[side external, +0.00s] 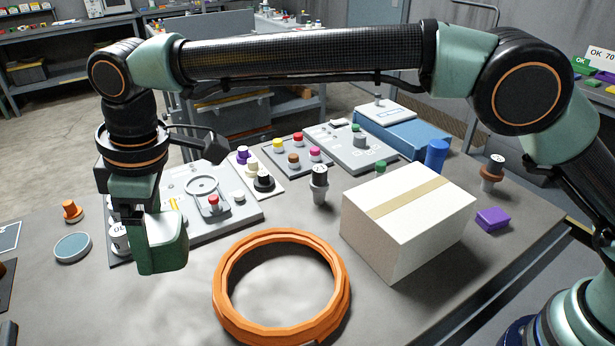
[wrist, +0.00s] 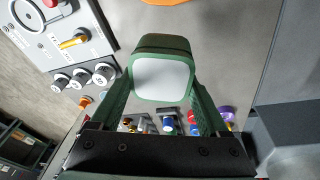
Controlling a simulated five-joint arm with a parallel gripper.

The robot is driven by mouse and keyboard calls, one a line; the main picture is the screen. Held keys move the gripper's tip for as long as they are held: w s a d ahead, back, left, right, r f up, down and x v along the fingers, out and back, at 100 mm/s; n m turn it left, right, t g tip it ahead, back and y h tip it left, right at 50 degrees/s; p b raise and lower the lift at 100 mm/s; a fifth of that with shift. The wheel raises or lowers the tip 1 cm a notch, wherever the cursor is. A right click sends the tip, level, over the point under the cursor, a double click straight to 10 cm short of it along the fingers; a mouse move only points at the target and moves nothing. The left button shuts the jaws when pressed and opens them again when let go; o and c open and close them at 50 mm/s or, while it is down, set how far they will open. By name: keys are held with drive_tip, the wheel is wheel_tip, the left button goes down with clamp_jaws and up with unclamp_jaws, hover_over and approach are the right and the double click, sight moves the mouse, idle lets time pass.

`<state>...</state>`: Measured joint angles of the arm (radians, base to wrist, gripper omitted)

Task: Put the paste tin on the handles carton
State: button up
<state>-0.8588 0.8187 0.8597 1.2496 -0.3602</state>
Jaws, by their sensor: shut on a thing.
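The paste tin, as I take it, is a dark green rounded-square block (side external: 163,252) with a pale face. My gripper (side external: 140,212) points down and is shut on it at the left of the side view, in front of the grey control panel. In the wrist view the tin's pale grey face (wrist: 161,78) shows between my two dark green fingers (wrist: 160,100). I cannot tell its exact height over the table. The handles carton (side external: 400,228) is a closed white box with a tan tape strip, standing at the right. Its top is bare.
A large orange ring (side external: 222,290) lies between tin and carton. A purple block (side external: 493,219) lies right of the carton. A round teal disc (side external: 73,247) lies far left.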

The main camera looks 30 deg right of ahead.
drive_tip(key=w+d+r+m, duration=0.2)
drive_tip(key=w+d+r, duration=0.2)
drive_tip(key=d+r, duration=0.5)
wheel_tip(320, 180, up, 8)
drive_tip(key=m+h, duration=0.2)
drive_tip(key=m, duration=0.5)
hover_over(400, 191)
drive_tip(key=s, duration=0.1)
drive_tip(key=shift+t, duration=0.4)
drive_tip(key=s+x, duration=0.1)
drive_tip(key=x, duration=0.5)
drive_tip(key=s+x, duration=0.1)
drive_tip(key=x, duration=0.6)
drive_tip(key=s+f+x, duration=0.1)
drive_tip(key=s+x, duration=0.1)
drive_tip(key=x, duration=0.4)
drive_tip(key=shift+f, duration=0.1)
drive_tip(key=shift+f, duration=0.1)
